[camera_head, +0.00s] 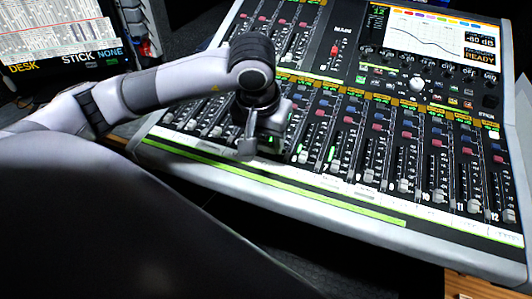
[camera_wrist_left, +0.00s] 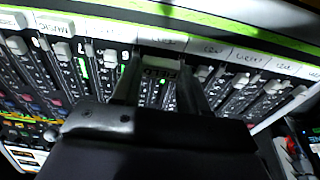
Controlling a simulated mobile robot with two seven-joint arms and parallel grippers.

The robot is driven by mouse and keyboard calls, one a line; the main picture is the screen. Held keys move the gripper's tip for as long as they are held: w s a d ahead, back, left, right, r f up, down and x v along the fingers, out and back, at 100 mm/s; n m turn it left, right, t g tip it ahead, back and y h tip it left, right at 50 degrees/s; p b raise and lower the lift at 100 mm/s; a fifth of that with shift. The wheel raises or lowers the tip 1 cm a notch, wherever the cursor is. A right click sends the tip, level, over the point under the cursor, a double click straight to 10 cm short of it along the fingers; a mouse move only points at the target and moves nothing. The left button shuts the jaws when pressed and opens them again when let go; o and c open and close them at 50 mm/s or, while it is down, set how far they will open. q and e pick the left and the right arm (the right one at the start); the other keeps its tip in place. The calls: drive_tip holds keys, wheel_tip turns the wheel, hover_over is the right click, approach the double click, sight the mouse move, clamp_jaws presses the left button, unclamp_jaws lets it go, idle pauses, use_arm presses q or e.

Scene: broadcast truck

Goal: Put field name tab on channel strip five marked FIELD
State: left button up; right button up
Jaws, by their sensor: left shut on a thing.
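The mixing console (camera_head: 420,250) fills the right half of the head view, with numbered channel strips of faders and a white name strip (camera_head: 345,188) along its front. My left gripper (camera_head: 257,142) is low over the front faders, around strip five, whose number it hides. In the left wrist view my left gripper (camera_wrist_left: 158,82) is shut on the pale field name tab (camera_wrist_left: 160,62), marked FIELD, between its fingertips. The tab is just beside the name strip (camera_wrist_left: 215,48); I cannot tell whether it touches the console. My right gripper is not in view.
Fader caps stand up on both sides of the gripper, such as a white one (camera_wrist_left: 62,48). A green band (camera_head: 370,211) runs along the console's front edge. A monitor (camera_head: 55,40) is at the back left, and the console's display (camera_head: 425,38) is at the back.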

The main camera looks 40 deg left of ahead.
sight(265, 150)
use_arm(q)
wheel_tip(265, 150, down, 4)
drive_tip(key=shift+f, duration=0.25)
drive_tip(key=shift+f, duration=0.1)
drive_tip(key=o, duration=1)
